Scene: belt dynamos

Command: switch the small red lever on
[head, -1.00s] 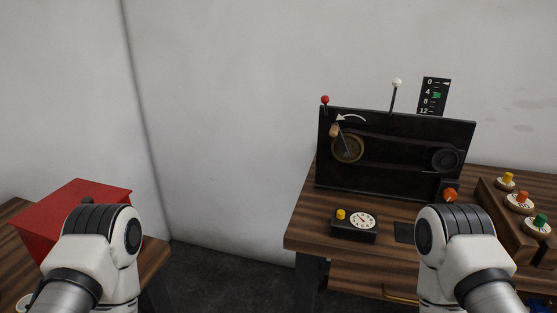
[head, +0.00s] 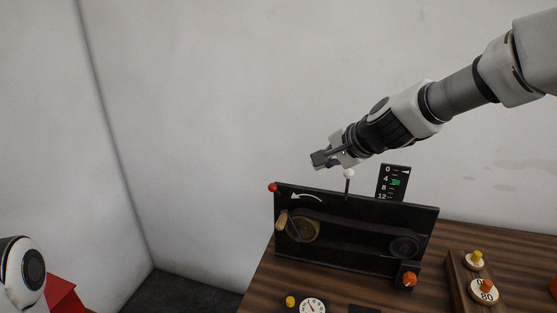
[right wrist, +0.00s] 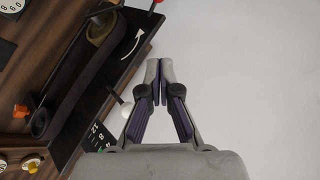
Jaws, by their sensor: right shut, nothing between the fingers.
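The small red lever (head: 273,187) stands at the top left corner of the upright black panel (head: 356,214); its red ball tip shows at the top edge of the right wrist view (right wrist: 158,2). My right gripper (head: 317,160) is shut and empty, above the panel, to the right of the red lever and apart from it. In the right wrist view its fingertips (right wrist: 160,66) meet over the pale wall. A white-knobbed lever (head: 348,174) stands close below and right of this gripper. Part of my left arm shows at the left edge, its gripper out of view.
The panel carries a wooden-handled crank (head: 282,219), a belt wheel and an orange knob (head: 409,280). Behind it stands a black scale card (head: 393,181) with a green mark. A dial box (head: 312,306) and a button rack (head: 462,289) sit on the table (head: 262,284).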

